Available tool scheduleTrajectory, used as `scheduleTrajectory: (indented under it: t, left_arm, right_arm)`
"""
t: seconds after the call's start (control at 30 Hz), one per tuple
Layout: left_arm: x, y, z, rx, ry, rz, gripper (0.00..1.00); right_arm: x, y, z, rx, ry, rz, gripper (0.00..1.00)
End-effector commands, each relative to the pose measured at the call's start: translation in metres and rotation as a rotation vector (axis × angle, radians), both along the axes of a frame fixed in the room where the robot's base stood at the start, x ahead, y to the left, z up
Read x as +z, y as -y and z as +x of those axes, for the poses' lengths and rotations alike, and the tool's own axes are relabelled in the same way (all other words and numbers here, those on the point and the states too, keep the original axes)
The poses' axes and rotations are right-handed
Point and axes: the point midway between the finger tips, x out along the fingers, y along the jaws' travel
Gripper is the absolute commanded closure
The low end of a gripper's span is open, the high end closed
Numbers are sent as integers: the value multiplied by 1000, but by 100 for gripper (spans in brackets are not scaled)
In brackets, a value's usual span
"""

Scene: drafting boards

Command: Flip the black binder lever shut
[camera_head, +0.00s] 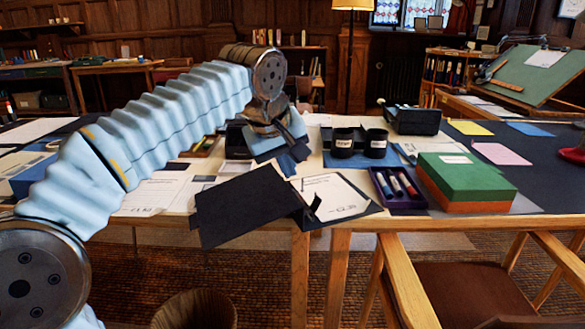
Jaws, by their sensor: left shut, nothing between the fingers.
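The black binder (244,208) lies open at the front edge of the table. Its left cover reaches out over the edge, and white sheets (333,194) lie on its right side. A small dark upright piece, seemingly the lever (314,204), stands near the fold, tilted up; its exact position is hard to tell. My left gripper (297,158) comes in from the upper left and points down behind the binder. It is shut and empty, apart from the lever. My right gripper is not in view.
Two black cups (343,142) stand behind the binder. To its right are a purple tray (398,190) with markers and a green-and-orange box (465,182). A black device (413,120) stands farther back. A chair (450,295) is in front of the table.

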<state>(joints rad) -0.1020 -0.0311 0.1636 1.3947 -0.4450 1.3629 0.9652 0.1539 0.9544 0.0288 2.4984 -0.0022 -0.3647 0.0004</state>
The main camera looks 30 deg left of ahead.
Motion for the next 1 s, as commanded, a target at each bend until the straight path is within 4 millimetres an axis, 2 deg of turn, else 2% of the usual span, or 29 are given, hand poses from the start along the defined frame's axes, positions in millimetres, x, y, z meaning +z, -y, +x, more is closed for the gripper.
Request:
scheduleTrajectory:
  t: [0.1,0.33,0.6,1.0]
  left_arm:
    - [-26,-1,12,0,-4,1,100]
    - [-68,-1,35,0,-4,1,100]
    - [-81,19,58,-1,-2,0,100]
    - [-83,23,62,0,0,0,100]
  right_arm:
    - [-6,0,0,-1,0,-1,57]
    - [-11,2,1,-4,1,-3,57]
    - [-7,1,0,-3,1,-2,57]
    - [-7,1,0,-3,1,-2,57]
